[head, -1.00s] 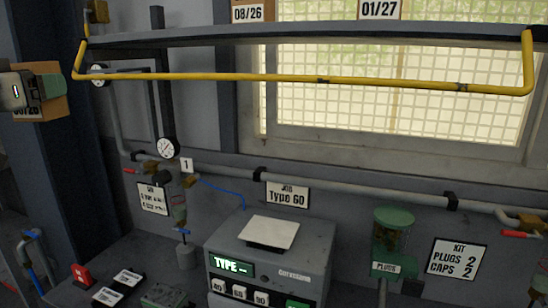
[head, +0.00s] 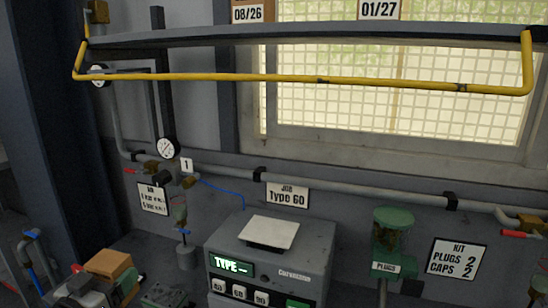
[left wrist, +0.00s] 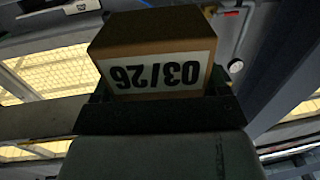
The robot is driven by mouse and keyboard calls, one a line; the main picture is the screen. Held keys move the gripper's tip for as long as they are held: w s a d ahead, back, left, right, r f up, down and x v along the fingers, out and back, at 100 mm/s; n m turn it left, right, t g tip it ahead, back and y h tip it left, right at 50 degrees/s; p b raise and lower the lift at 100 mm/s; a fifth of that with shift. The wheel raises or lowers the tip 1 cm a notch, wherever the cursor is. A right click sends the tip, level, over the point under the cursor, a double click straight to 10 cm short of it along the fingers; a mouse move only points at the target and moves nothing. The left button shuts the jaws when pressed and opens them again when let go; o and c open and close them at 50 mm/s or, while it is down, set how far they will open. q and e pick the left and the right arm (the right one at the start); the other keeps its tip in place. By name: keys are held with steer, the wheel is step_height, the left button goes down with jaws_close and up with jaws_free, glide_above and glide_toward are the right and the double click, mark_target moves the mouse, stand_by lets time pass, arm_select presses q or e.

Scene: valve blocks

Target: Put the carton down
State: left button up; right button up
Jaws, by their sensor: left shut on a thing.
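The brown carton (head: 108,264) is at the lower left of the head view, low over or on the bench; I cannot tell whether it touches. In the left wrist view the carton (left wrist: 150,35) shows a white label reading 03/26, upside down. My left gripper (head: 118,283) is shut on the carton, with the carton between its dark jaws (left wrist: 155,100). The carton's underside is hidden. My right gripper is not in view.
A grey machine (head: 272,262) with a TYPE display stands right of the carton. A green device (head: 165,296) lies between them. A shelf (head: 300,35) with a yellow rail (head: 250,78) runs above, bearing cartons labelled 08/26 (head: 248,12) and 01/27 (head: 379,9). A green plugs dispenser (head: 394,235) stands right.

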arm_select(q)
steer(key=s+d+f+m+g+h, duration=0.1)
steer(key=s+d+f+m+h, duration=0.2)
steer(key=s+f, duration=0.4)
steer(key=s+d+f+m+g+h, duration=0.1)
steer(key=s+d+f+g+h, duration=0.25)
steer(key=s, duration=0.55)
steer(key=shift+d+n+t+y, duration=2.45)
steer(key=shift+d+n+y, duration=0.85)
steer(key=shift+y, duration=1.95)
steer(key=f+b, duration=0.5)
steer(key=shift+w+d+f, duration=0.1)
steer(key=shift+w, duration=0.25)
